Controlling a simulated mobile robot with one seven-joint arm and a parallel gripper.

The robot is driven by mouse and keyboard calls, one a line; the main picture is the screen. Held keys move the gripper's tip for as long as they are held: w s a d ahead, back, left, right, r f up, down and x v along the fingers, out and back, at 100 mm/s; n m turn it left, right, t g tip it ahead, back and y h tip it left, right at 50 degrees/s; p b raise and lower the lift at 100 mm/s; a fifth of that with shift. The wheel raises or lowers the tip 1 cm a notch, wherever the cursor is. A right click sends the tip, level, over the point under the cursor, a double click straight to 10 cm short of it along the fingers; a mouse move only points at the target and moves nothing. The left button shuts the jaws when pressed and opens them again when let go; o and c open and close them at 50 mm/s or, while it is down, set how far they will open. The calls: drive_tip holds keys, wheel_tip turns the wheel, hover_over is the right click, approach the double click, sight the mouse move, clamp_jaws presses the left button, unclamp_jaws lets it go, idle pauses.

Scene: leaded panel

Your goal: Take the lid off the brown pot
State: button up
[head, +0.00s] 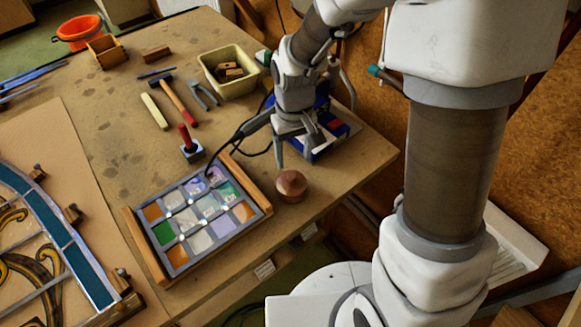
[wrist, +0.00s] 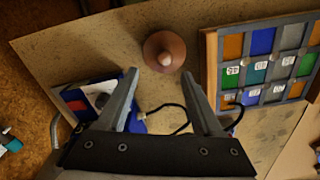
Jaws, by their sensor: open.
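The brown pot (head: 291,186) stands on the table near its front edge, just right of the framed glass panel. Its lid (head: 292,176) is on top. In the wrist view the pot (wrist: 157,42) is seen from above, with a pale round knob (wrist: 164,59) at the middle of the lid. My gripper (head: 295,158) is above the table, behind the pot in the head view. In the wrist view my gripper (wrist: 158,80) is open, with nothing between its fingers, and the pot lies beyond the fingertips. The fingers look apart from the pot.
The wood-framed panel of coloured glass squares (head: 201,213) lies left of the pot. A blue box (head: 328,137) is behind my gripper. A cream bin (head: 229,72), a hammer (head: 179,101), pliers (head: 204,94) and a red-handled tool (head: 189,142) stand or lie farther back.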

sight(291, 175)
drive_tip(key=shift+s+a+f, duration=0.15)
drive_tip(key=shift+f, duration=1.2)
drive_tip(key=shift+s+a+f, duration=0.15)
drive_tip(key=shift+f, duration=1.2)
clamp_jaws()
